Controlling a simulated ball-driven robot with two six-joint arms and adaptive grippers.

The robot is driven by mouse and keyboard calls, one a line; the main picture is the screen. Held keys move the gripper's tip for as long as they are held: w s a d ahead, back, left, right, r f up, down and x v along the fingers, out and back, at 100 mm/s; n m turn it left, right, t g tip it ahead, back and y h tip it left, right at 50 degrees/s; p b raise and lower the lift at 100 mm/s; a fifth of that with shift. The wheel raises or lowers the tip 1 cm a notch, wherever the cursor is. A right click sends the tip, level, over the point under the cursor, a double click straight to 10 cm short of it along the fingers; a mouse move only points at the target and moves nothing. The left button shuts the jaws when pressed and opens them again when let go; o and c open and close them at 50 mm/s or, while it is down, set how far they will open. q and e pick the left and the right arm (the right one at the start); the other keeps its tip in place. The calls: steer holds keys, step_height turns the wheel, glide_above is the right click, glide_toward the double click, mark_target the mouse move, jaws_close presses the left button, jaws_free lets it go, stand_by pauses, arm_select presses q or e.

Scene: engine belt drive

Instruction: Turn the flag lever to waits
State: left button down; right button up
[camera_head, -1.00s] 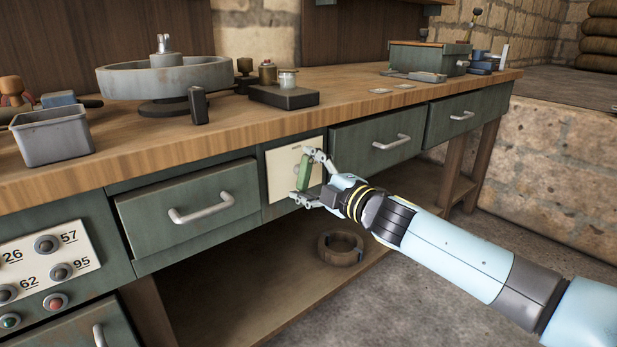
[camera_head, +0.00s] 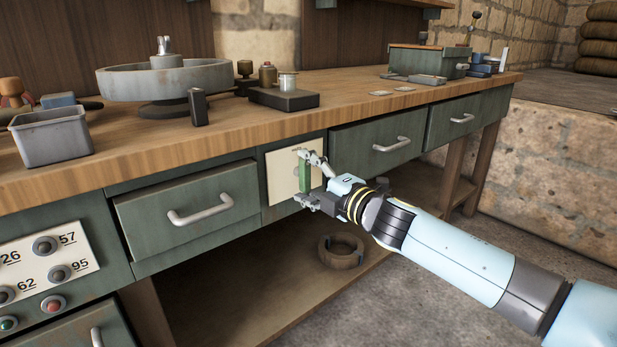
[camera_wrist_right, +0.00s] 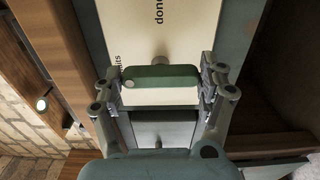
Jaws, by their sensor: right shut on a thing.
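The flag lever is a green bar (camera_head: 305,177) in front of a cream plate (camera_head: 281,181) set in the bench front. It stands close to upright in the head view. My right gripper (camera_head: 304,176) is shut on the lever, one finger at each end. In the right wrist view the green lever (camera_wrist_right: 160,77) spans between the fingers of the gripper (camera_wrist_right: 163,82), beside a round grey pin (camera_wrist_right: 159,59). The word "done" shows on the plate above it, and a partly hidden word ending in "its" shows at the left. My left gripper is not in view.
Drawers with grey handles flank the plate, one at left (camera_head: 187,208) and one at right (camera_head: 377,143). A button panel (camera_head: 45,262) is at lower left. A ring (camera_head: 341,251) lies on the lower shelf. A large pulley (camera_head: 165,78) and a bin (camera_head: 51,136) stand on the benchtop.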

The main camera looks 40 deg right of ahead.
steer(key=o, duration=1.2)
steer(key=shift+f, duration=0.1)
